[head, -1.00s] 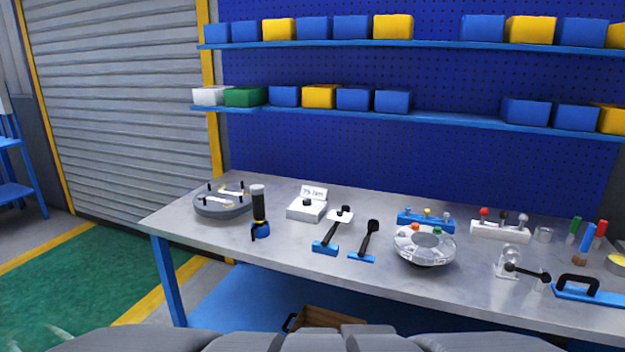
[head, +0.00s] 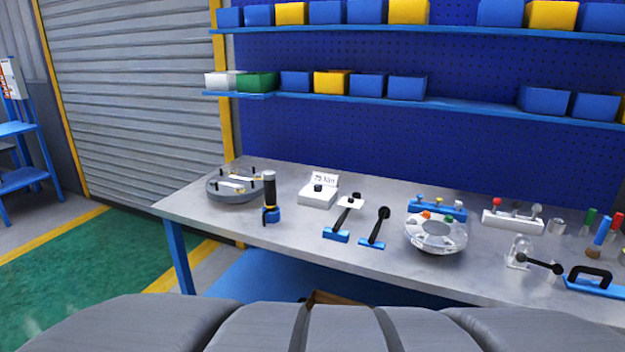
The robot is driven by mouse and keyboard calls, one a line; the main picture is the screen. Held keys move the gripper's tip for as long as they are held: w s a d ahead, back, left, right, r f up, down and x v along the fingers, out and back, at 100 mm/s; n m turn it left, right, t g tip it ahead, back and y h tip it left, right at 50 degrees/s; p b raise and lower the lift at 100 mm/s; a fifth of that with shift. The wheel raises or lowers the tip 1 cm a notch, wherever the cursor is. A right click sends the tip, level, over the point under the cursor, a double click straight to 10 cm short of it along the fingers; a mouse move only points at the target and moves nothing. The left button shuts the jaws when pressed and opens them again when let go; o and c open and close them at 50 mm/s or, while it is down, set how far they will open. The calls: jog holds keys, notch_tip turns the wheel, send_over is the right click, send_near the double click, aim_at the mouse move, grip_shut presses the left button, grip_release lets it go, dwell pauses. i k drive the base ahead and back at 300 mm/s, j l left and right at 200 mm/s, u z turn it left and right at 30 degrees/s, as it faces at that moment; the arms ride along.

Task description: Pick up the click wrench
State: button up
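Two black-handled tools lean up from blue stands at the middle front of the workbench (head: 290,262). The left tool (head: 345,217) has a small white piece near its top end. The right tool (head: 379,226) has a dark round head. Either could be the click wrench; I cannot tell which at this size. An upright black and grey cylindrical tool (head: 269,194) stands in a blue holder to their left. My gripper is not in view.
A round grey flanged part (head: 233,191) sits at the bench's left end. A white box (head: 317,196) with a torque sign stands behind the tools. A clear round dish (head: 437,240), lever fixtures (head: 538,262) and a blue-based black handle (head: 590,277) stand to the right.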

aim_at(358, 202)
jog(key=i+l+u, duration=0.15)
jog(key=i, duration=0.25)
jog(key=i+l+u, duration=0.15)
jog(key=i, duration=0.25)
jog(key=i+l+u, duration=0.15)
jog(key=i, duration=0.25)
